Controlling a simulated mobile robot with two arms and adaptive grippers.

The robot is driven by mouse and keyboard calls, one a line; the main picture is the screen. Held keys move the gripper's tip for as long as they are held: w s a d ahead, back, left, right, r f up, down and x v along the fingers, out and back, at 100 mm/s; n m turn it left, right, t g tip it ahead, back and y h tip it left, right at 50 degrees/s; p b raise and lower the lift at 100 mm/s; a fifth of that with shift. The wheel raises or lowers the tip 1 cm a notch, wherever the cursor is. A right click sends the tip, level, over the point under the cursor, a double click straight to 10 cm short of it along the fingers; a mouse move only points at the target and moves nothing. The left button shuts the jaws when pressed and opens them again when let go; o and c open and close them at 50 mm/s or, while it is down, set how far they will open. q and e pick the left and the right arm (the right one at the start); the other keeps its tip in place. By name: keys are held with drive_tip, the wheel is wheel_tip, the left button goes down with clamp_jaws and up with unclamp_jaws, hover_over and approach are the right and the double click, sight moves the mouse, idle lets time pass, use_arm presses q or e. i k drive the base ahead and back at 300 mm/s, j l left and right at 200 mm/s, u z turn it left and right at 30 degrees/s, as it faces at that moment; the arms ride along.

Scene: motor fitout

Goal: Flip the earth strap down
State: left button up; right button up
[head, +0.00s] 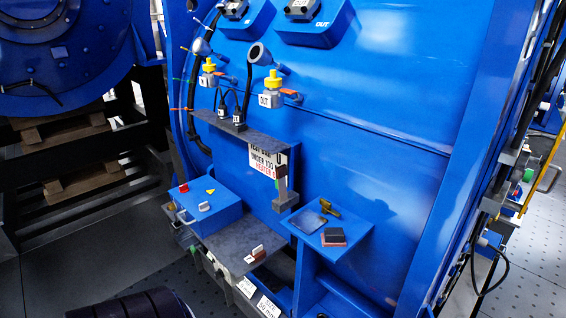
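No part is plainly recognisable as the earth strap. An upright narrow grey piece (281,185) with a dark top stands against the front of the blue motor housing (385,105), beside a partly covered white sign (262,160) with black and red lettering. I cannot tell whether this piece is the strap. Neither of my grippers shows in the head view.
A blue box (208,207) with a red knob and a dark grey plate (222,245) stand low at the left. A blue shelf (350,235) holds a dark block (334,236) and a brass-coloured piece (330,208). Yellow-capped valves (271,88) stick out above. Perforated floor (535,255) is clear at right.

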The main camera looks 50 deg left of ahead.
sight(281, 171)
drive_tip(key=k+j, duration=0.1)
drive_tip(key=j, duration=0.3)
drive_tip(key=k+j+z, duration=0.1)
drive_tip(key=j, duration=0.3)
drive_tip(key=k+j, duration=0.15)
drive_tip(key=j, duration=0.3)
drive_tip(key=k+j+z, duration=0.1)
drive_tip(key=j, duration=0.3)
drive_tip(key=k+j, duration=0.15)
drive_tip(key=j, duration=0.2)
drive_tip(key=k+j, duration=0.15)
drive_tip(key=j, duration=0.25)
drive_tip(key=k+j+z, duration=0.1)
drive_tip(key=j, duration=0.3)
